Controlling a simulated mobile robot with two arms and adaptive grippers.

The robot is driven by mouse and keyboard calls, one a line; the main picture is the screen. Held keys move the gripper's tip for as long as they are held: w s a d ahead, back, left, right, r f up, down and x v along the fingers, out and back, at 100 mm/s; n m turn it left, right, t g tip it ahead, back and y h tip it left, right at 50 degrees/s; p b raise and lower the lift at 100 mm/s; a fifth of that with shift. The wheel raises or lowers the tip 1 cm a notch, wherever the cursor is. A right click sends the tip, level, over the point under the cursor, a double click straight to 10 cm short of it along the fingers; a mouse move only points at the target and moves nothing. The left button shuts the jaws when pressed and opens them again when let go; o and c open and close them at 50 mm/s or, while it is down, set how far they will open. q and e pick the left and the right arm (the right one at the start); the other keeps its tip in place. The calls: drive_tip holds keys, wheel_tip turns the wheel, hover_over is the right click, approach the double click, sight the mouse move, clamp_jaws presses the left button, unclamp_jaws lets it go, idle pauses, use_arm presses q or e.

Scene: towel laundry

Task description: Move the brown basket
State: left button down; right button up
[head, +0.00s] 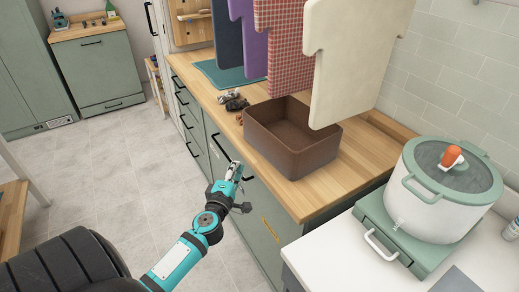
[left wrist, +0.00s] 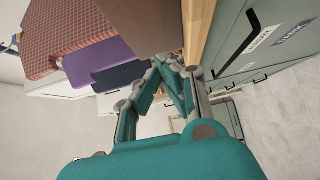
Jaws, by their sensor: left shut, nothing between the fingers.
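The brown basket (head: 312,160) is an open rectangular bin and looks empty. It stands upright on the wooden counter, close to its front edge. My left gripper (head: 236,168) is shut and empty, just in front of the counter edge, left of the basket and apart from it. In the left wrist view my left gripper's fingers (left wrist: 174,62) meet at the tips with nothing between them. A plain brown surface at the top of that view looks like the basket (left wrist: 145,15). My right gripper is in neither view.
Shirts, including a red plaid one (head: 277,45) and a cream one (head: 345,60), hang over the counter (head: 345,178). The cream one overlaps the basket's right rim. Small dark items (head: 233,102) lie left of the basket. A white pot (head: 440,195) stands at right. Floor at left is clear.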

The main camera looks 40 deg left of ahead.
use_arm(q)
approach(258, 140)
drive_tip(key=w+a, duration=0.1)
drive_tip(key=a, duration=0.3)
drive_tip(key=shift+w+d+f, duration=0.1)
drive_tip(key=shift+w+d, duration=0.2)
drive_tip(key=shift+w, duration=0.35)
drive_tip(key=shift+w+d, duration=0.25)
drive_tip(key=shift+w, duration=0.45)
drive_tip(key=shift+w+d+f, duration=0.1)
drive_tip(key=shift+w+d, duration=0.2)
drive_tip(key=shift+w, duration=0.35)
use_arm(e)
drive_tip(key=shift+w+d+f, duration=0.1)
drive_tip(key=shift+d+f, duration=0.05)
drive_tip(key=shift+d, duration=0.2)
